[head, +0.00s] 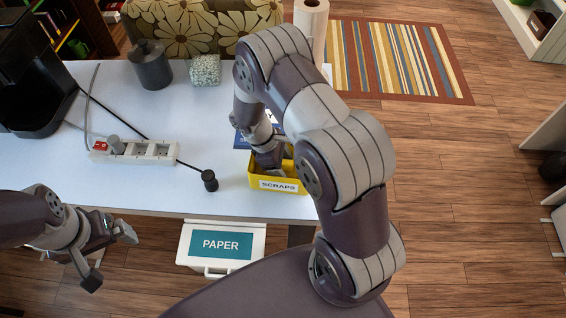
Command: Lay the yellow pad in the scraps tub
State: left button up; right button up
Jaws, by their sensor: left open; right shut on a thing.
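The yellow tub labelled SCRAPS (278,186) stands at the front right edge of the white table. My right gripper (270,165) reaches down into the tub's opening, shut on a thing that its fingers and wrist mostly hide. I take this to be the yellow pad, but I cannot pick out its outline against the yellow tub. I cannot tell whether it touches the tub floor. My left gripper (110,257) is open and empty, in front of the table's front edge at the lower left.
A white power strip (135,152) with cables and a loose black plug (209,180) lies left of the tub. A blue item (242,138) lies behind it. A grey canister (151,66) and a speckled block (205,69) stand farther back. A PAPER bin (221,244) is below the table edge.

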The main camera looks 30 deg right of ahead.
jog(key=shift+s, duration=0.45)
jog(key=o, duration=0.9)
jog(key=shift+c, duration=0.2)
pick_arm(q)
jog(key=shift+s, duration=0.3)
pick_arm(e)
jog(key=shift+w+f, duration=0.1)
jog(key=shift+w, duration=0.1)
